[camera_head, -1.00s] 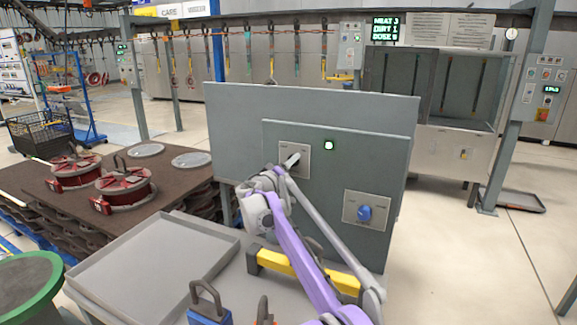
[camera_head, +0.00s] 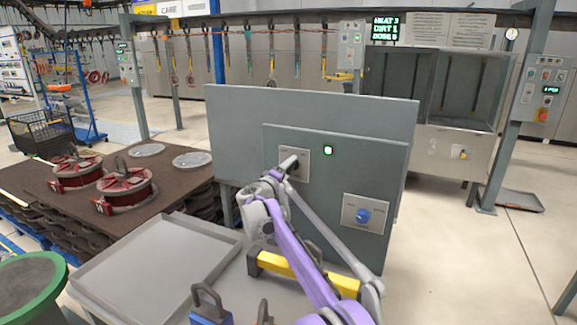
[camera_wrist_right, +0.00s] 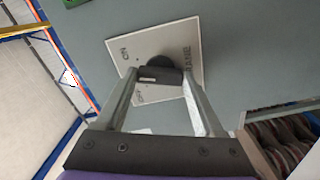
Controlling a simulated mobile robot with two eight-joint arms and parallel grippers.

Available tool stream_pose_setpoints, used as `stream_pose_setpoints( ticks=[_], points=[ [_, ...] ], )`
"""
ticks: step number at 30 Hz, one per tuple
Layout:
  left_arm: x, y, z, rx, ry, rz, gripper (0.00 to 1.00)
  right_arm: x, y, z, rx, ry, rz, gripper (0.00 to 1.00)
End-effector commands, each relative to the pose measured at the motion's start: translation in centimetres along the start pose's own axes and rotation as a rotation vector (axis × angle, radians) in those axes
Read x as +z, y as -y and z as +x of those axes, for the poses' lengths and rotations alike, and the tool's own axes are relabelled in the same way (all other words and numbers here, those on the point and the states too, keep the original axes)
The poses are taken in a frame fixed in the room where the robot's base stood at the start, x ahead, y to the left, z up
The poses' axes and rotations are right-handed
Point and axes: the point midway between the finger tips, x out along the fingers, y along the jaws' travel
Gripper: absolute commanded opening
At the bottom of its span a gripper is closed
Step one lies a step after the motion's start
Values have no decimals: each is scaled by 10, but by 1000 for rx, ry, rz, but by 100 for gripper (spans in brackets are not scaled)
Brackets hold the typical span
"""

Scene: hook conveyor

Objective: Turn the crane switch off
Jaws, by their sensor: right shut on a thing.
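The crane switch is a black knob (camera_wrist_right: 160,65) on a pale square plate (camera_wrist_right: 190,45), marked CRANE, ON and OFF in the right wrist view. In the head view its plate (camera_head: 303,172) sits on the grey upright panel (camera_head: 350,165), left of a lit green lamp (camera_head: 328,150). My right gripper (camera_head: 290,164) reaches the plate, its fingers closed around the knob; in the right wrist view the fingertips (camera_wrist_right: 159,77) hold the knob from both sides. The fingers partly cover the knob and the OFF label, so I cannot tell its exact setting. My left gripper is not in view.
A second plate with a blue knob (camera_head: 362,216) sits lower right on the panel. Below stand a yellow bar (camera_head: 305,272), an empty grey tray (camera_head: 150,270) and a blue padlock (camera_head: 209,310). Red round moulds (camera_head: 126,187) lie on the brown table at left.

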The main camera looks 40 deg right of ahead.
Motion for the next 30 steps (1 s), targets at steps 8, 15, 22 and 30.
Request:
stream_pose_setpoints(
  ticks=[8,15,22,30],
  points=[
    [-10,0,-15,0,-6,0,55,-1,-1,0,-1,0,-261,14],
    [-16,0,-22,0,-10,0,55,-1,0,0,-1,0,-490,14],
    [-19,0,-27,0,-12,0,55,0,1,0,-1,-1,-701,14],
    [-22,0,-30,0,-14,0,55,0,1,0,-1,-1,-897,14]
  ],
)
